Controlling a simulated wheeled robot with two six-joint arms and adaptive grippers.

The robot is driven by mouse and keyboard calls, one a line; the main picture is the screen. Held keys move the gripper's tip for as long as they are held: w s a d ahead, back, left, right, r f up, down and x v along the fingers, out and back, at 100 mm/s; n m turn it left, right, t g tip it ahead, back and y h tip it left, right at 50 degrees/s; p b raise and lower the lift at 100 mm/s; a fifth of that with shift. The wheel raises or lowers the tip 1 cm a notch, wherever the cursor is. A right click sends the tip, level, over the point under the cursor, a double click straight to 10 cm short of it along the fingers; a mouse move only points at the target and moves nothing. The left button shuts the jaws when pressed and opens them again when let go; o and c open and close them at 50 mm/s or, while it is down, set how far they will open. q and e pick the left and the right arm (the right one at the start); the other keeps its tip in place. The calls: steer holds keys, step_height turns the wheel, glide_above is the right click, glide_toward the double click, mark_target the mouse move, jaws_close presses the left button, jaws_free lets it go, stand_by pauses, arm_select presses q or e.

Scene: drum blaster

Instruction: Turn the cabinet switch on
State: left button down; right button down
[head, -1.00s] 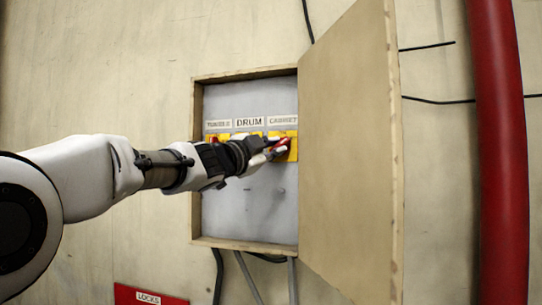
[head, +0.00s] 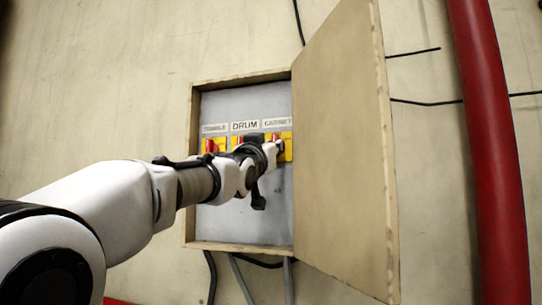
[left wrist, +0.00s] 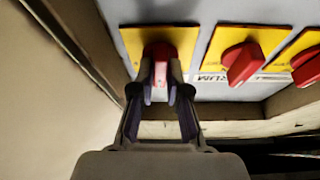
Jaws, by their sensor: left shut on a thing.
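The cabinet switch is a red knob on a yellow plate (head: 288,152) under the CABINET label (head: 277,122), at the right of the panel's row. My left gripper (head: 277,148) is at this knob, and its fingers are partly hidden by my wrist in the head view. In the left wrist view, the fingers (left wrist: 160,92) are shut on the red knob (left wrist: 158,54), one on each side. That knob stands upright in the picture, while the neighbouring DRUM knob (left wrist: 242,62) is tilted. My right gripper is not in view.
The panel sits in a shallow wooden box (head: 240,247). Its open door (head: 340,150) stands close on the right of the gripper. The TUMBLE switch (head: 212,146) is at the left of the row. A red pipe (head: 490,150) runs down the wall at right.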

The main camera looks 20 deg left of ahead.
arm_select(q)
steer(key=shift+s+r+n+y, duration=0.15)
steer(key=shift+n+y, duration=0.25)
steer(key=shift+n, duration=0.5)
steer(key=c, duration=1.2)
jaws_free()
steer(key=shift+o, duration=0.2)
steer(key=shift+w, duration=0.2)
